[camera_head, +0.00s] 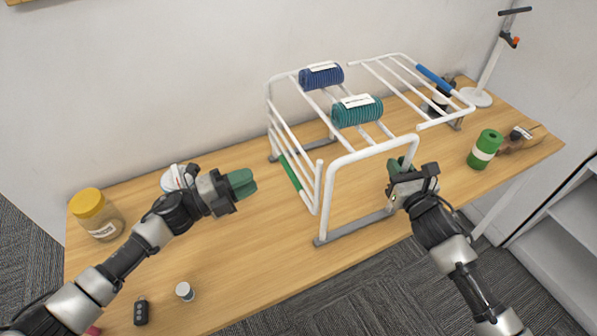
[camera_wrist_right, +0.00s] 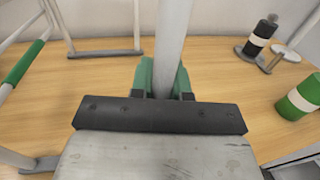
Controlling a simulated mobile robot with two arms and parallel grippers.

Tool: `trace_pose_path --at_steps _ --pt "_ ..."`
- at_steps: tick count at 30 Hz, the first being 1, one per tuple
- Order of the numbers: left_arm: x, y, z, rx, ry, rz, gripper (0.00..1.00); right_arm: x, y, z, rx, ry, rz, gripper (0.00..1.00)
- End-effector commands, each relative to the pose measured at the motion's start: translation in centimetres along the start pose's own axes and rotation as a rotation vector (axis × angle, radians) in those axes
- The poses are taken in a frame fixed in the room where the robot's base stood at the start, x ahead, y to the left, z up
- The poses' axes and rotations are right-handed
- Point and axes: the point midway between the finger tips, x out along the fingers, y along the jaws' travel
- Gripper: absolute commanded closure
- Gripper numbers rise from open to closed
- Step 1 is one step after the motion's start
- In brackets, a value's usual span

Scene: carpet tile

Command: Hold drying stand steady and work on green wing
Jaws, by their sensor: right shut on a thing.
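The white drying stand (camera_head: 331,196) stands upright on the wooden table. Its green wing (camera_head: 296,179), with a green sleeve on one bar, hangs down on the left side. Its blue-sleeved wing (camera_head: 420,88) extends out to the right. My right gripper (camera_head: 403,170) is shut on the stand's front right post, which also shows between the green fingers in the right wrist view (camera_wrist_right: 167,50). My left gripper (camera_head: 242,183) is left of the green wing and apart from it. Its green fingers overlap in view, so I cannot tell whether they are open.
Blue (camera_head: 321,75) and teal (camera_head: 358,111) rolls lie on the stand's top bars. A yellow-lidded jar (camera_head: 96,214) and small items are at the left. A green cylinder (camera_head: 485,149) stands right. Table is clear between my left gripper and the wing.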

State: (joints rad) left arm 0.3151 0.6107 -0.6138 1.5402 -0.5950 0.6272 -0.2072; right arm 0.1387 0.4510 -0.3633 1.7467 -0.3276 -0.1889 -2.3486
Motion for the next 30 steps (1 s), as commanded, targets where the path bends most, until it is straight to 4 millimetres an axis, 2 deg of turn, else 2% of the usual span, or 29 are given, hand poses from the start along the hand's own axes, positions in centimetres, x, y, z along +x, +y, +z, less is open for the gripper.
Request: trace_pose_path --at_steps 1,4,10,17,24,27,30 --pt "-0.1 -1.0 -0.7 -0.098 -0.019 -0.032 0.73 0.0 0.0 0.0 0.000 0.001 -0.001 1.00" --pt "0.2 -2.2 -0.2 -0.380 -0.107 -0.127 0.73 0.0 0.0 0.0 0.000 0.001 -0.001 1.00" --pt "-0.1 -2.7 1.6 -1.007 -0.261 -0.314 0.73 0.0 0.0 0.0 0.000 0.000 -0.001 1.00" --pt "-0.5 -0.9 1.9 -1.760 -0.364 -0.483 0.73 0.0 0.0 0.0 0.000 0.000 -0.001 1.00" --pt "-0.2 1.6 -0.4 -2.483 -0.407 -0.563 0.73 0.0 0.0 0.0 0.000 0.000 -0.001 1.00" --pt "0.0 2.2 -1.5 -2.693 -0.414 -0.564 0.73 0.0 0.0 0.0 0.000 0.000 -0.001 1.00" --pt "0.2 2.5 -2.4 -2.831 -0.417 -0.557 0.73 0.0 0.0 0.0 0.000 0.000 -0.001 1.00"
